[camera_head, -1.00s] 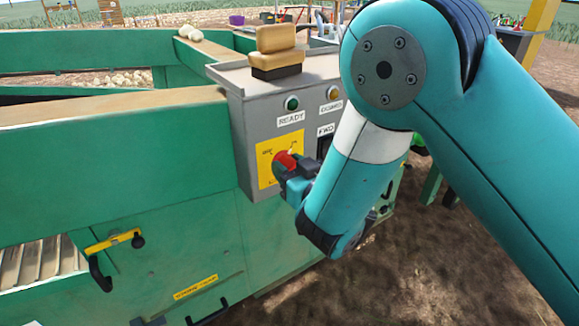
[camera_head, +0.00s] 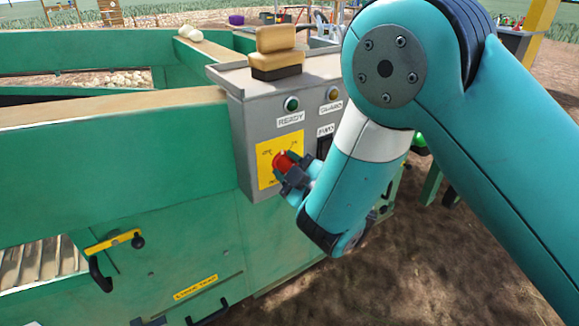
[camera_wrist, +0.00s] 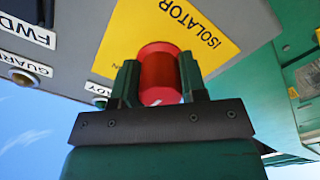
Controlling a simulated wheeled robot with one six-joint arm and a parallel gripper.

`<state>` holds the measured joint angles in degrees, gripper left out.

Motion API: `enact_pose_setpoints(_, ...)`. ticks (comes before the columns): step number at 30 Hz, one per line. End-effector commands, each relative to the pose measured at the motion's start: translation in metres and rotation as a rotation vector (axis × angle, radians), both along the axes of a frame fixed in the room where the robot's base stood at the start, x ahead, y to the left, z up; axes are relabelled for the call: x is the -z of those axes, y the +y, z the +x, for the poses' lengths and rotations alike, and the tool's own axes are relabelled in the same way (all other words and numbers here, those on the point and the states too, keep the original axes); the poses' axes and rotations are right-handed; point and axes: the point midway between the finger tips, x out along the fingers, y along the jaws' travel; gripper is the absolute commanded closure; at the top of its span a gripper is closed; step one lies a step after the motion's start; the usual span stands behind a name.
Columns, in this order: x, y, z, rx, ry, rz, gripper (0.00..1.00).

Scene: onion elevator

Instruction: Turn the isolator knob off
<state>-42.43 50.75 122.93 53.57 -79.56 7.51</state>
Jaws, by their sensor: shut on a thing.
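The red isolator knob (camera_head: 284,161) sits on a yellow plate (camera_head: 264,170) on the front of the grey control box (camera_head: 240,115). In the wrist view the knob (camera_wrist: 159,72) stands between the two fingers of my gripper (camera_wrist: 160,85), with the word ISOLATOR on the yellow plate (camera_wrist: 205,25) behind it. My gripper (camera_head: 291,172) is shut on the knob, one finger on each side. A small white mark shows at the knob's near edge in the wrist view. The wrist hides part of the knob's right side in the head view.
Above the knob are a green READY lamp (camera_head: 291,103) and an amber GUARD lamp (camera_head: 333,94). A FWD switch (camera_head: 325,146) is partly hidden by my arm. A tan and black block (camera_head: 277,55) stands on the box. Green machine panels (camera_head: 110,150) extend left.

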Motion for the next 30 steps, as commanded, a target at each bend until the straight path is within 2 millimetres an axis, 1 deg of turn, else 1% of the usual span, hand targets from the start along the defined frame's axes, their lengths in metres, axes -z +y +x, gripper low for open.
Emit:
enact_pose_setpoints(9,0.0010,-0.0006,-0.0008,-0.001,-0.165,-0.252,0.85)
enact_pose_setpoints(18,0.0010,-0.0009,-0.0007,-0.002,-0.307,-0.463,0.85)
enact_pose_setpoints(24,0.0011,-0.0010,-0.0007,-0.002,-0.376,-0.567,0.85)
enact_pose_setpoints(30,0.0011,-0.0011,-0.0008,-0.002,-0.417,-0.629,0.85)
